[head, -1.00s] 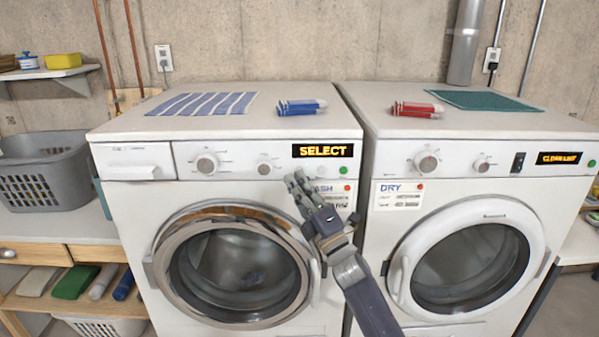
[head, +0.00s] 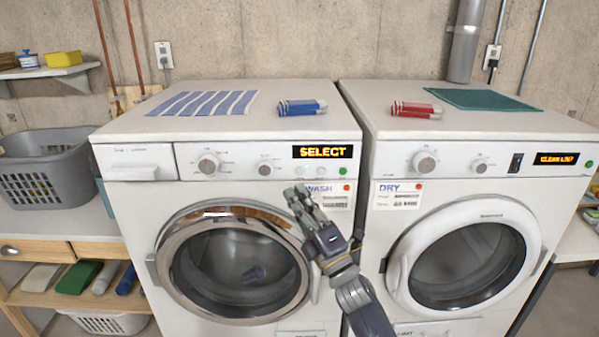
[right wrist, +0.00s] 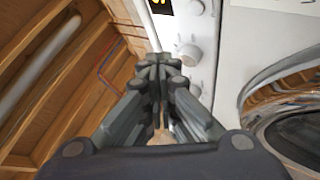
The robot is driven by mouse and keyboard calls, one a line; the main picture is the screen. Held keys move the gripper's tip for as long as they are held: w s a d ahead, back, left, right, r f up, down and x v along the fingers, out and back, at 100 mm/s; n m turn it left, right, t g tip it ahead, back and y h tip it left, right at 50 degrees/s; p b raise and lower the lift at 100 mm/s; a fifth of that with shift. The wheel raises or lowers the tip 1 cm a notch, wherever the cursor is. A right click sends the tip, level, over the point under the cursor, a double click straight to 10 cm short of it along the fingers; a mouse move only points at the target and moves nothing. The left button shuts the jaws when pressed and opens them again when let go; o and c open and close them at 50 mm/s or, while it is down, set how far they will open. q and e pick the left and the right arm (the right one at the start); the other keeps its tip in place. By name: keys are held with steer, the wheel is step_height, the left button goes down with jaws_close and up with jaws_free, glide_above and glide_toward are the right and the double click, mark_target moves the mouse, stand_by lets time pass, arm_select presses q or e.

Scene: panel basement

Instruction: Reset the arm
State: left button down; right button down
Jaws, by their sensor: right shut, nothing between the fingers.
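My right gripper (head: 296,194) is shut and empty in front of the washer (head: 130,222), between its control panel and the upper right of its round door. It also shows in the right wrist view (right wrist: 160,65), with its fingers together and the washer's knob (right wrist: 190,54) just beyond them. The washer's display (head: 322,152) reads SELECT. The washer door (head: 180,290) is closed, with dark cloth behind the glass. My left gripper is not in view.
The dryer (head: 385,235) stands at the right with its door closed. Folded blue cloths (head: 302,107) and red cloths (head: 416,110) lie on top of the machines. A grey basket (head: 45,180) sits on the counter at the left. The space in front of the dryer looks clear.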

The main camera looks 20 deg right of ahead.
steer(key=s+d+f+m+g+h, duration=0.25)
steer(key=s+f+m, duration=0.25)
steer(key=f, duration=0.3)
steer(key=s+d+f+m+g+h, duration=0.1)
steer(key=s+f+m+g+h, duration=0.25)
steer(key=f+m, duration=0.3)
steer(key=s+d+f+m+g+h, duration=0.2)
steer(key=s+f+m+g+h, duration=0.15)
steer(key=s+f, duration=0.4)
steer(key=s+a+f+m+g+y, duration=0.1)
steer(key=s+f+m+g, duration=0.15)
steer(key=s, duration=0.55)
steer(key=s+a+f+m+g, duration=0.15)
steer(key=s+f+g, duration=0.25)
steer(key=s, duration=0.4)
steer(key=s+a+f+m+g+y, duration=0.1)
steer(key=s+f+m+g, duration=0.2)
steer(key=s, duration=0.4)
step_height(320, 180, down, 27)
steer(key=n+g+b, duration=0.1)
steer(key=g+b, duration=0.1)
steer(key=s+d+f+g+b, duration=0.1)
steer(key=s+d+f+b, duration=0.1)
steer(key=s+f, duration=1.6)
steer(key=shift+s+d+f, duration=0.2)
steer(key=shift+d+f, duration=0.3)
steer(key=shift+f, duration=0.3)
